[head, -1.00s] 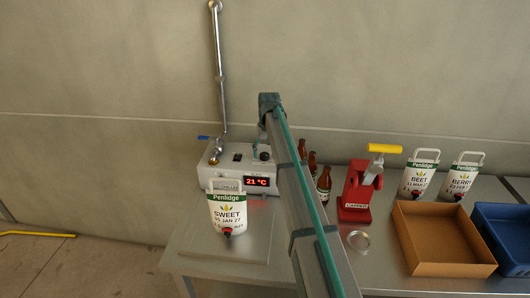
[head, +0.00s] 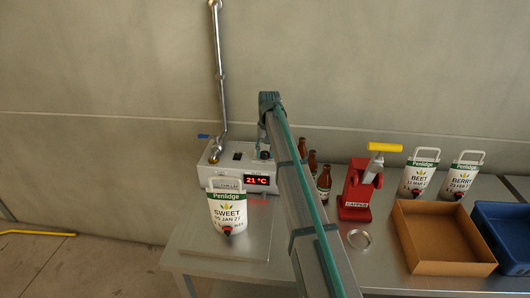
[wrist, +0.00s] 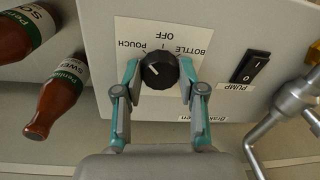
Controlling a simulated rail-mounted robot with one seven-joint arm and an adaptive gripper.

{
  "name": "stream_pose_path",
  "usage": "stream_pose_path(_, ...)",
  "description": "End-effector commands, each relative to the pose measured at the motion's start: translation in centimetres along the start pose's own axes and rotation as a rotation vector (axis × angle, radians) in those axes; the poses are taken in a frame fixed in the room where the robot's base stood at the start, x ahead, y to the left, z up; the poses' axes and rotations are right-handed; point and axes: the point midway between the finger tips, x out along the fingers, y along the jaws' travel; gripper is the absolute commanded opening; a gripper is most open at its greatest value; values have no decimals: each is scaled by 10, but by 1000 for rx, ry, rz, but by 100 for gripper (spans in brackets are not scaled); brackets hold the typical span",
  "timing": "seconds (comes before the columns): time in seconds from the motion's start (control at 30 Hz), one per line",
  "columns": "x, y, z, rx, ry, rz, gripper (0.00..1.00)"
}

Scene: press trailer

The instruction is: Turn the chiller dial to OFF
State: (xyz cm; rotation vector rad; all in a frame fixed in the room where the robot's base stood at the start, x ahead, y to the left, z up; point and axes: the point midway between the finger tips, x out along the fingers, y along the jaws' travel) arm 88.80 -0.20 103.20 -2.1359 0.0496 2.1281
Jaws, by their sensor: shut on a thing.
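The chiller (head: 208,178) is a pale box on the left of the steel bench, with a red "21 °C" display (head: 257,181). Its black round dial (wrist: 159,71) shows in the wrist view, with upside-down labels POUCH, OFF and BOTTLE around it. The dial's white mark points up-left in that view, toward POUCH and away from OFF. My gripper (wrist: 160,72) has a finger on each side of the dial and is shut on it. In the head view my arm hides much of the dial area.
A black PUMP rocker switch (wrist: 249,66) and metal pipework (wrist: 290,105) are beside the dial. Brown bottles (wrist: 60,95) stand on the other side. A SWEET pouch (head: 227,210) stands in front of the chiller. A red capper (head: 357,190) and cardboard box (head: 440,268) are to the right.

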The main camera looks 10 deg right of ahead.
Motion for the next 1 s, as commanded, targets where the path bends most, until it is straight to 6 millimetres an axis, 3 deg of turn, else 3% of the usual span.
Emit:
stream_pose_path(0.6, 0, -1, 0, 510, 34, 0, 5)
stream_pose_path(1.0, 0, -1, 0, 732, 50, 0, 5)
